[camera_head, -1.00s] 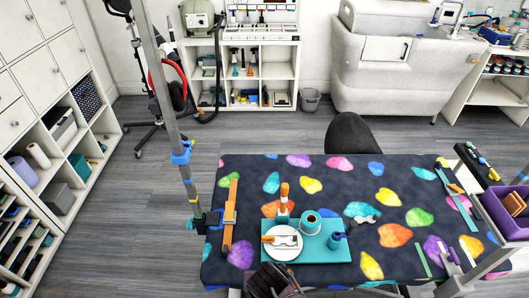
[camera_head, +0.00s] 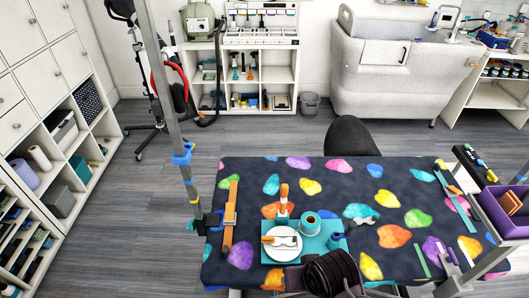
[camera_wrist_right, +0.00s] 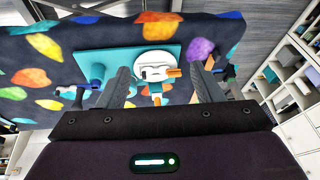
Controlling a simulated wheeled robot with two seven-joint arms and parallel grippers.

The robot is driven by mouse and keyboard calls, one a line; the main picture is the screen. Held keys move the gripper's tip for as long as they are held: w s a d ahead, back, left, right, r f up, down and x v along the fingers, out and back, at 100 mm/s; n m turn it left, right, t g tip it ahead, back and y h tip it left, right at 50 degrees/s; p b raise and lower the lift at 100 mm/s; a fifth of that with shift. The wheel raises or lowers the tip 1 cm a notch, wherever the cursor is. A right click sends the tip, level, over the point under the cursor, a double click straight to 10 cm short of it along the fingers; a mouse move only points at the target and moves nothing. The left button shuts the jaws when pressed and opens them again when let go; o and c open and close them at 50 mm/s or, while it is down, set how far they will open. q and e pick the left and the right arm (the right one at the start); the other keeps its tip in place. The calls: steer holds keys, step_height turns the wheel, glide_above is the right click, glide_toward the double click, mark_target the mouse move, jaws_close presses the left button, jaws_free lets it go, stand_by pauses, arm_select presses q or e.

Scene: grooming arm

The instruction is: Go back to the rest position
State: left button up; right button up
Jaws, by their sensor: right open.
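My right gripper (camera_wrist_right: 165,80) is open and empty in the right wrist view, its two dark fingers spread apart above the table. Between and beyond the fingers lies the teal tray (camera_wrist_right: 107,62) with a white plate (camera_wrist_right: 157,58). In the head view a dark part of my right arm (camera_head: 328,272) comes in at the bottom edge, by the near side of the table; its fingertips cannot be made out there. The teal tray (camera_head: 310,254) is just left of and beyond it. My left gripper is not in view.
The grooming table (camera_head: 330,185) has a dark, colourful patterned top. An orange-handled brush (camera_head: 284,198), a teal cup (camera_head: 310,224) and a metal tool (camera_head: 362,220) are on it. A metal post (camera_head: 185,165) stands at the left, and a purple bin (camera_head: 505,212) at the right.

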steer(key=s+d+r+h, duration=0.1)
steer(key=s+d, duration=0.1)
steer(key=d, duration=0.4)
steer(key=s+d+r, duration=0.2)
steer(key=d, duration=0.3)
steer(key=s+f+n+g+b, duration=0.1)
steer(key=s+f+b, duration=0.1)
steer(key=f, duration=1.6)
steer(key=s+f+b, duration=0.1)
steer(key=f+b, duration=0.2)
steer(key=f, duration=1.5)
steer(key=s+d+f+g+b, duration=0.1)
steer(key=s+d+f+b, duration=0.2)
steer(key=s+f, duration=1.5)
step_height(320, 180, down, 2)
steer(key=shift+s+d+f+g+h, duration=0.1)
steer(key=shift+s+d+g+h, duration=0.1)
steer(key=shift+s+g+h, duration=0.15)
